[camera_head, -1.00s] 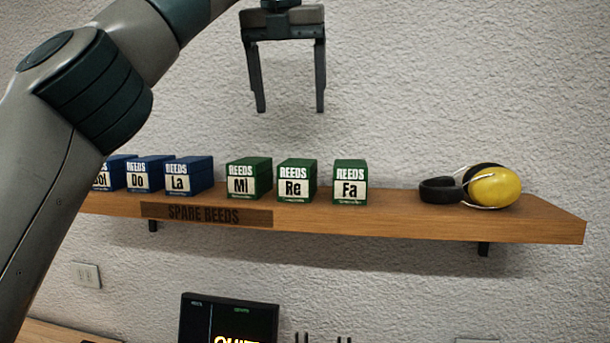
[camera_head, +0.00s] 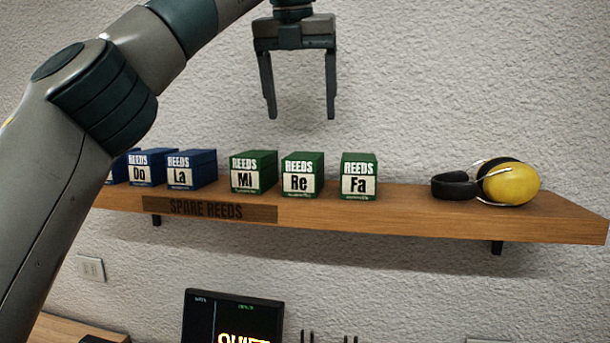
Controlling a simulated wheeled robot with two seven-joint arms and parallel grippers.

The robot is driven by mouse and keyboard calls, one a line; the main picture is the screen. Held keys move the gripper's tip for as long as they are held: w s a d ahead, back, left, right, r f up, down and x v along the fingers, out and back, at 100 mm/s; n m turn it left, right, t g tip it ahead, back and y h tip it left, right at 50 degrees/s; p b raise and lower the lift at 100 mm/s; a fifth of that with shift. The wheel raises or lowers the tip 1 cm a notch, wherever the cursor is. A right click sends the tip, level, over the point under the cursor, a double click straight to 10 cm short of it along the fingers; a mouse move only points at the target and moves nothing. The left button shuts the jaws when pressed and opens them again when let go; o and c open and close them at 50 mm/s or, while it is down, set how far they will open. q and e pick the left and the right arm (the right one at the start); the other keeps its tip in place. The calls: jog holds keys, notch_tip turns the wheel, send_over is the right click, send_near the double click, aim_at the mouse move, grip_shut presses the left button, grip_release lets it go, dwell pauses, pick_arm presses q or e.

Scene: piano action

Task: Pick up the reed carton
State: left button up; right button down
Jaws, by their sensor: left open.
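Several reed cartons stand in a row on a wooden shelf (camera_head: 400,216). Three are green: Mi (camera_head: 254,172), Re (camera_head: 302,175) and Fa (camera_head: 359,176). To their left are the blue La carton (camera_head: 191,169) and Do carton (camera_head: 146,167), and part of another blue one (camera_head: 117,168) that my arm mostly hides. My left gripper (camera_head: 299,112) is open and empty, fingers pointing down. It hangs above the green cartons, roughly over Re, clear of them. My right gripper is not in view.
Yellow and black ear defenders (camera_head: 510,184) lie at the shelf's right, with bare shelf between them and Fa. A "SPARE REEDS" label (camera_head: 209,209) is on the shelf front. A lit screen (camera_head: 232,318) and a wall switch (camera_head: 91,268) are below.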

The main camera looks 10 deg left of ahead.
aim_at(304, 156)
pick_arm(q)
jog(key=p+x, duration=0.1)
jog(key=x, duration=0.7)
jog(key=shift+w+a+f+p, duration=0.1)
jog(key=shift+w+p, duration=0.05)
jog(key=shift+p, duration=0.15)
jog(key=shift+w+f, duration=0.1)
jog(key=shift+f, duration=0.25)
jog(key=shift+w+a+f+p, duration=0.15)
jog(key=shift+w+f+p, duration=0.4)
jog(key=shift+p, duration=0.4)
jog(key=shift+w+a+f+p, duration=0.1)
jog(key=shift+w+f+p, duration=0.35)
jog(key=shift+f, duration=0.1)
jog(key=shift+w+a+f+p, duration=0.1)
jog(key=shift+w+f+p, duration=0.3)
jog(key=shift+f, duration=0.2)
jog(key=shift+w+d+f, duration=0.1)
jog(key=shift+f, duration=0.35)
jog(key=shift+f, duration=0.25)
